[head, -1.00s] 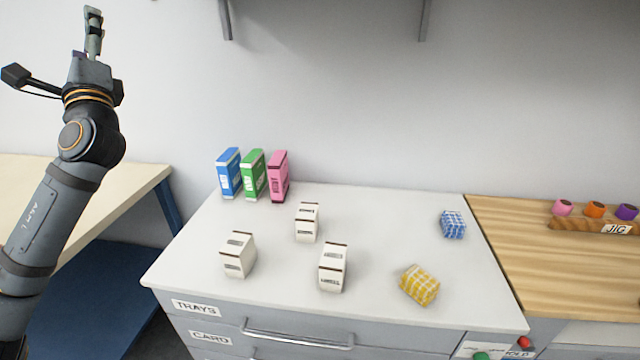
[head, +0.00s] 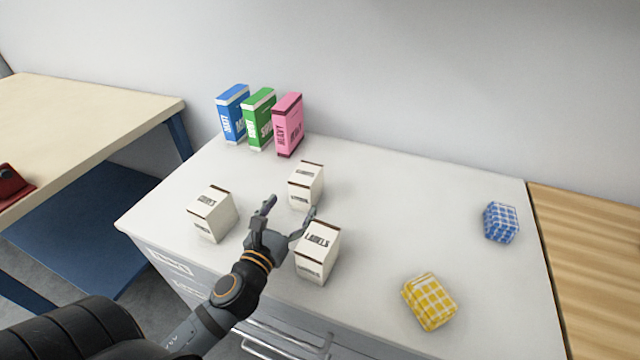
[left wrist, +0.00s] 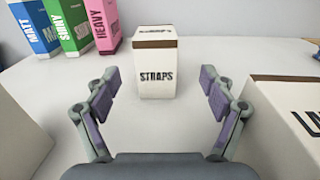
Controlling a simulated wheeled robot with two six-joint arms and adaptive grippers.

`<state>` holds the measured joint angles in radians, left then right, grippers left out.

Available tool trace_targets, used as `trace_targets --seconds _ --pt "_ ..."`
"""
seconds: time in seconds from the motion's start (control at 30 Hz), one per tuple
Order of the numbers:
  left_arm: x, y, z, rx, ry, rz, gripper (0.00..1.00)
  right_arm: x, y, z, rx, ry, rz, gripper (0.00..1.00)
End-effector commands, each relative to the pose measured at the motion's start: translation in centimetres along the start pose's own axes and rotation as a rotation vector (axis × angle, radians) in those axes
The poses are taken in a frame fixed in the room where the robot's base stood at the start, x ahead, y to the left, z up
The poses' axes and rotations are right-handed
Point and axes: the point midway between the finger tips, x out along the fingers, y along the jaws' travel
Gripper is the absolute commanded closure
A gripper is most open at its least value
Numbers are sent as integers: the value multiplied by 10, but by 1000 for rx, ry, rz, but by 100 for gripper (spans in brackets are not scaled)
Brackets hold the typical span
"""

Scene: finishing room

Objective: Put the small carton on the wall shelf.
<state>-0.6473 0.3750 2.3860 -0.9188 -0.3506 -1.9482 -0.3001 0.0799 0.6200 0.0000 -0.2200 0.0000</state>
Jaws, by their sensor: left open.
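Three white cartons with brown top edges stand on the grey cabinet top (head: 390,200). The STRAPS carton looks slightly smaller. My left gripper (head: 289,208) is open and empty, low between the front cartons. In the left wrist view the STRAPS carton (left wrist: 156,65) stands upright ahead, centred between the spread fingers, seemingly just beyond their tips. The wall shelf is out of view. My right gripper is not in view.
Blue (head: 232,113), green (head: 259,119) and pink (head: 288,125) boxes stand at the back left by the wall. A yellow checked parcel (head: 429,301) and a blue checked parcel (head: 501,222) lie at right.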

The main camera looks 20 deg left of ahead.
Motion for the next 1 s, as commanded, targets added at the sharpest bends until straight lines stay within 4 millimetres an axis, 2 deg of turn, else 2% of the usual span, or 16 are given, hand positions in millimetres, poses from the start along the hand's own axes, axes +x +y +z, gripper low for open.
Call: trace_targets --seconds 0.07,0.3,0.57,0.8,1.0 --pt "3 1 2 0 0 2 17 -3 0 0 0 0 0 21" --pt "43 2 4 -4 0 4 17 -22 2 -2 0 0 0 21" --pt "57 1 1 -3 0 1 17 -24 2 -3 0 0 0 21" --pt "96 5 2 -5 -1 2 17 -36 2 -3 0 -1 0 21" --pt "106 4 -1 -3 2 0 17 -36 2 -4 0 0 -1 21"
